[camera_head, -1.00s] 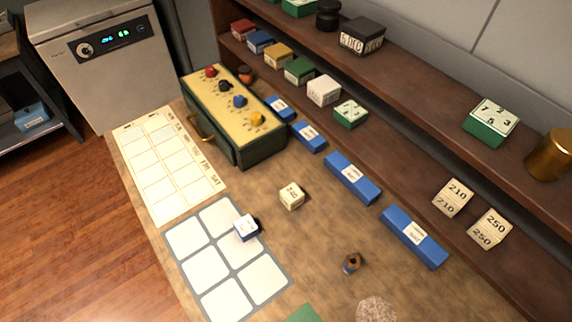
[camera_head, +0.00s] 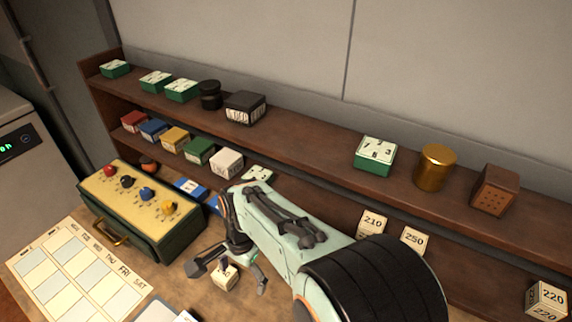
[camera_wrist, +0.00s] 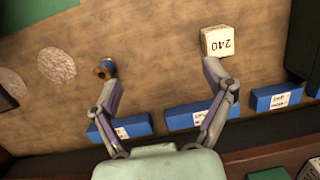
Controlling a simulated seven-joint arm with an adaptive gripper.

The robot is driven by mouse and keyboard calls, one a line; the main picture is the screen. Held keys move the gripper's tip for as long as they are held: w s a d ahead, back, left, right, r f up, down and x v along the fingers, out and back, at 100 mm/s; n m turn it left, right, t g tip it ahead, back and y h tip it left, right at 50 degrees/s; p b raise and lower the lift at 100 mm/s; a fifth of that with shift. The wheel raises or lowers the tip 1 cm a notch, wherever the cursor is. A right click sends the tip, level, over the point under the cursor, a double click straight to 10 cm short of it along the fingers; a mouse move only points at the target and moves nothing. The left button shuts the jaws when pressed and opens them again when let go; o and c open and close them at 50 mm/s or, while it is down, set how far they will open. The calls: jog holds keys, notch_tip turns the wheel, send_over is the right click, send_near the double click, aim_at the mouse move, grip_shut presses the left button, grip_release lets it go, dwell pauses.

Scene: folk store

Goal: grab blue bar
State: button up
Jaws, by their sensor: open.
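Blue bars with white labels lie in a row. The wrist view shows a left bar (camera_wrist: 137,124), a middle bar (camera_wrist: 184,118) and a right bar (camera_wrist: 265,103). The left finger crosses the left bar and the right finger crosses the middle one. My gripper (camera_wrist: 163,75) is open and empty, above the counter, its fingertips past the row of bars.
A cream cube marked 240 (camera_wrist: 217,42) sits by the right fingertip. A small brown and blue spool (camera_wrist: 105,68) is near the left fingertip. The control box (camera_head: 140,212) stands left of my arm. The wooden shelf (camera_head: 310,142) runs behind. Bare counter lies between the fingertips.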

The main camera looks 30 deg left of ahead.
send_over(187, 320)
jog(key=shift+m+g, duration=0.3)
notch_tip(187, 320, down, 9)
jog(key=shift+r, duration=0.1)
jog(key=f, duration=0.4)
jog(key=s+f, duration=0.1)
jog(key=f, duration=0.1)
jog(key=shift+f, duration=0.3)
jog(key=c, duration=1.2)
